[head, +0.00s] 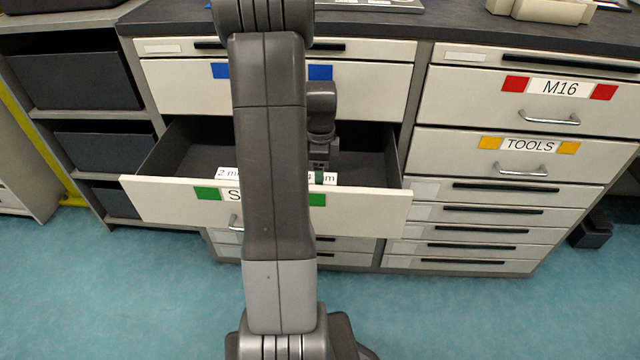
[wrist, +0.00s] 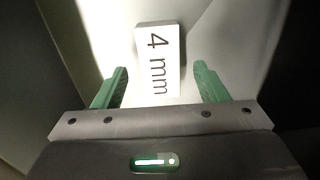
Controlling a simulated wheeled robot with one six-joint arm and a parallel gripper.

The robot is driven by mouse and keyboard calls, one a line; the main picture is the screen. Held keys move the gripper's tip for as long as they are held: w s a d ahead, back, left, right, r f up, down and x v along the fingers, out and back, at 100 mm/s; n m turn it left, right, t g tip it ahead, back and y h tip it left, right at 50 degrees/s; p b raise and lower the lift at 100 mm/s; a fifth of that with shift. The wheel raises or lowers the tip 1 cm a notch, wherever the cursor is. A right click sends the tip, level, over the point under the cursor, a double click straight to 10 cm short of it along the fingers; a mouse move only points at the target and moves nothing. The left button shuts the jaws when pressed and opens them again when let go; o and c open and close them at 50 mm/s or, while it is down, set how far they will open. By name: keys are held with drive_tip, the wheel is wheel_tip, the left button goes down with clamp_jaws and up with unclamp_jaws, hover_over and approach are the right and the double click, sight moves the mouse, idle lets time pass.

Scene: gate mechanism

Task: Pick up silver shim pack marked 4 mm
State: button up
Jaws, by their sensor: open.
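The shim pack marked "4 mm" (wrist: 158,62) shows in the wrist view as a pale block with a white label. It lies on the drawer floor, in line with the gap between my fingers. My gripper (wrist: 160,86) is open, with one green finger on each side of the pack's near end and a gap on both sides. The fingers do not touch it in the picture. In the head view my gripper (head: 319,176) reaches down into the open drawer, and part of a label ending in "m" (head: 329,178) shows beside it. My arm hides much of the drawer.
The open drawer (head: 160,199) has a pale front with green squares and dark side walls. A "2 mm" label (head: 227,174) shows behind its front, left of my arm. The closed drawers marked M16 (head: 480,95) and TOOLS (head: 440,155) are at the right.

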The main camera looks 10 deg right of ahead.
wheel_tip(320, 180, down, 3)
drive_tip(key=shift+r, duration=0.1)
drive_tip(key=shift+c, duration=0.5)
drive_tip(key=c, duration=1.2)
drive_tip(key=shift+o, duration=0.2)
drive_tip(key=shift+r, duration=0.1)
